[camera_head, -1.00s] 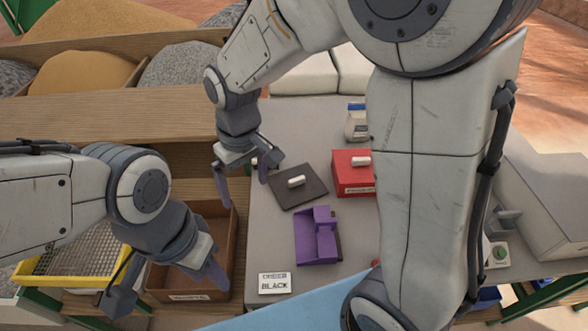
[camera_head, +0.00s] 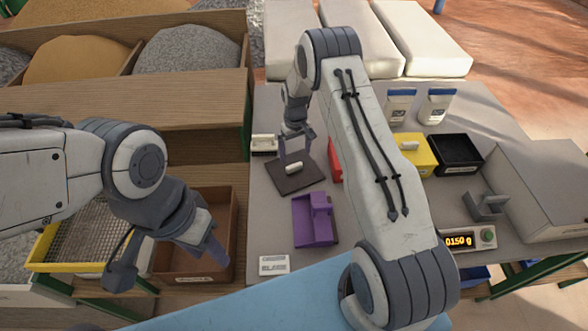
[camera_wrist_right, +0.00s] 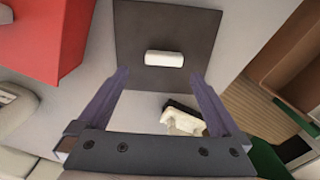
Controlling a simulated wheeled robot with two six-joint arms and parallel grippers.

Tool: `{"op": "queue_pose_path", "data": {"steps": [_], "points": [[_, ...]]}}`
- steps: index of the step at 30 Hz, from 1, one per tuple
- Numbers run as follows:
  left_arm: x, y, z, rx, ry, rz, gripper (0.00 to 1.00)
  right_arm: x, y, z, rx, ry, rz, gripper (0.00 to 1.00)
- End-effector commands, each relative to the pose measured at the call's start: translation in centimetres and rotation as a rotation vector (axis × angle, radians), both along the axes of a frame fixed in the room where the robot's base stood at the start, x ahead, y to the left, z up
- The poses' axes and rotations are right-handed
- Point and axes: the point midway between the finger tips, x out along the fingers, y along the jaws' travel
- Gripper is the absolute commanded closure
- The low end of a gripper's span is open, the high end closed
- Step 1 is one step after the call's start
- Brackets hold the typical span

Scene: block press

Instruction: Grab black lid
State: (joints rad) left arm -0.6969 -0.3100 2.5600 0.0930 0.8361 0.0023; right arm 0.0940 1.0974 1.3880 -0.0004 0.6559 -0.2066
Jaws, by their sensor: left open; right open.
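The black lid (camera_head: 285,184) is a flat dark square with a white bar handle (camera_head: 294,168), lying on the grey table. My right gripper (camera_head: 296,155) is open, just above the lid near its handle. In the right wrist view the lid (camera_wrist_right: 165,25) lies beyond the open fingers of the right gripper (camera_wrist_right: 158,77). The handle (camera_wrist_right: 164,58) lies ahead, between the finger lines, with no visible contact. My left gripper (camera_head: 168,264) is open and empty at the lower left, over the brown wooden bin (camera_head: 228,240).
A purple press (camera_head: 312,222) stands in front of the lid. A red box (camera_head: 335,162) is mostly hidden by my right arm; it shows in the wrist view (camera_wrist_right: 45,35). A white and black item (camera_head: 264,143) lies behind the lid. Yellow (camera_head: 416,152) and black (camera_head: 457,153) boxes stand right.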

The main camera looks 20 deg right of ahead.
Motion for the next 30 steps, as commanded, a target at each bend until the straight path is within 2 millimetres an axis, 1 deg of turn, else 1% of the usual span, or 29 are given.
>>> {"op": "queue_pose_path", "data": {"steps": [5, 9, 12, 15, 23, 24, 26, 27, 29, 30], "points": [[0.0, 0.0, 1.2, 0.000, 0.000, 0.000, 0.54, -0.3, 0.3, -1.1, 0.001, 0.004, 0.001, 0.00], [0.0, 0.0, 2.7, 0.000, 0.000, 0.000, 0.54, -0.6, 0.6, -3.0, 0.001, 0.004, 0.002, 0.00], [0.0, 0.0, 2.9, 0.000, 0.000, -0.001, 0.54, -0.5, 0.6, -4.5, 0.001, 0.002, 0.001, 0.00], [0.0, 0.0, 3.1, 0.000, 0.000, -0.002, 0.54, -0.4, 0.6, -5.2, 0.000, 0.001, 0.001, 0.00], [0.0, 0.0, 3.0, 0.000, 0.000, -0.002, 0.54, -0.4, 0.6, -5.5, 0.000, 0.000, 0.000, 0.00], [0.0, 0.0, 3.0, 0.000, 0.000, -0.002, 0.54, -0.4, 0.6, -5.5, 0.000, 0.000, 0.000, 0.15], [0.0, 0.0, 3.0, 0.000, 0.000, -0.002, 0.54, -0.4, 0.6, -5.5, 0.000, 0.000, 0.000, 0.38], [0.0, 0.0, 3.0, 0.000, 0.000, -0.002, 0.54, -0.4, 0.6, -5.5, 0.000, 0.000, 0.000, 0.54], [0.0, 0.0, 3.0, 0.000, 0.000, -0.002, 0.54, -0.4, 0.5, -5.5, 0.000, 0.000, 0.000, 0.77], [0.0, 0.0, 3.0, 0.000, 0.000, -0.002, 0.54, -0.4, 0.5, -5.5, 0.000, -0.001, 0.000, 0.92]]}}
